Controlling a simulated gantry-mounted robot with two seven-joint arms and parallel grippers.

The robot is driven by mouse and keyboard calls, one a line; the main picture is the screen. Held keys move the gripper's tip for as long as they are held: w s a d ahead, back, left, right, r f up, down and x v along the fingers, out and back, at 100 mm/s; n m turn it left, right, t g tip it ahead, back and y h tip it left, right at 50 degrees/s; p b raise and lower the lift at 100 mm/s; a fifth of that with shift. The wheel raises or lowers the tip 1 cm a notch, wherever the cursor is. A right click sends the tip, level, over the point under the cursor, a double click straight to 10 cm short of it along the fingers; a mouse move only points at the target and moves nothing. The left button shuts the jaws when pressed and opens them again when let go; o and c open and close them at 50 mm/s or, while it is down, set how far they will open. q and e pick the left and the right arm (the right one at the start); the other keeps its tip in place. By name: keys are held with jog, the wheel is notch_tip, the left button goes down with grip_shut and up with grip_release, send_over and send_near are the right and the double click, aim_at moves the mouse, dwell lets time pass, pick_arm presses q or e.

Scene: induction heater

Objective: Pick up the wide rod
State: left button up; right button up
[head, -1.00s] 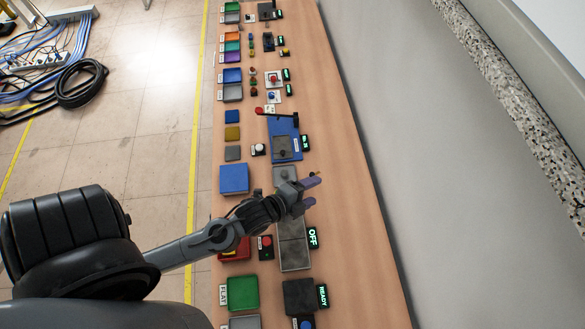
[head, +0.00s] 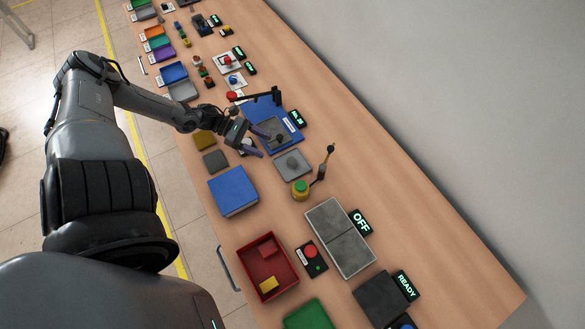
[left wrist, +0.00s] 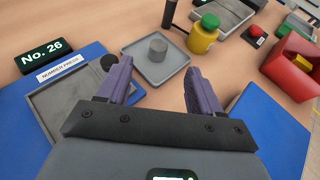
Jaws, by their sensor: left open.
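A short, wide grey cylinder, which looks like the wide rod (head: 292,162), stands upright on a small square grey tray (head: 304,172). It also shows in the left wrist view (left wrist: 158,49), ahead of the fingers and roughly centred between them. My left gripper (head: 270,146) is open and empty, with purple fingers. It hangs over the near part of the blue number press (head: 260,109), a short way from the tray and apart from the rod. In the left wrist view the tray (left wrist: 150,72) lies just past the fingertips. My right gripper is in no view.
A blue block (head: 233,190), a red bin (head: 264,284) and a grey two-part plate (head: 338,236) are nearby. The table's right side is clear.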

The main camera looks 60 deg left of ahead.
aim_at(286, 163)
pick_arm(q)
jog(key=shift+w+d+f+b, duration=0.25)
jog(key=shift+f+b, duration=0.05)
jog(key=shift+f, duration=0.15)
jog(key=shift+w+d+f+b, duration=0.2)
jog(key=shift+d+f+b, duration=0.05)
jog(key=shift+f, duration=0.15)
jog(key=b+x, duration=0.1)
jog(key=x, duration=0.3)
jog(key=shift+b, duration=0.3)
jog(key=shift+w+d+f+b, duration=0.3)
jog(key=shift+w+d+b, duration=0.05)
jog(key=shift+b, duration=0.05)
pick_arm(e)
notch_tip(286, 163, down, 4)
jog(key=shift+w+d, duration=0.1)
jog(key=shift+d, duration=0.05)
pick_arm(q)
jog(key=b+x, duration=0.1)
jog(key=x, duration=0.2)
jog(key=shift+w+f, duration=0.1)
jog(key=shift+f, duration=0.1)
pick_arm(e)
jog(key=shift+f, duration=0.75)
pick_arm(q)
jog(key=shift+w+d+f+b, duration=0.15)
jog(key=shift+w+d+b, duration=0.15)
jog(key=shift+d+b, duration=0.1)
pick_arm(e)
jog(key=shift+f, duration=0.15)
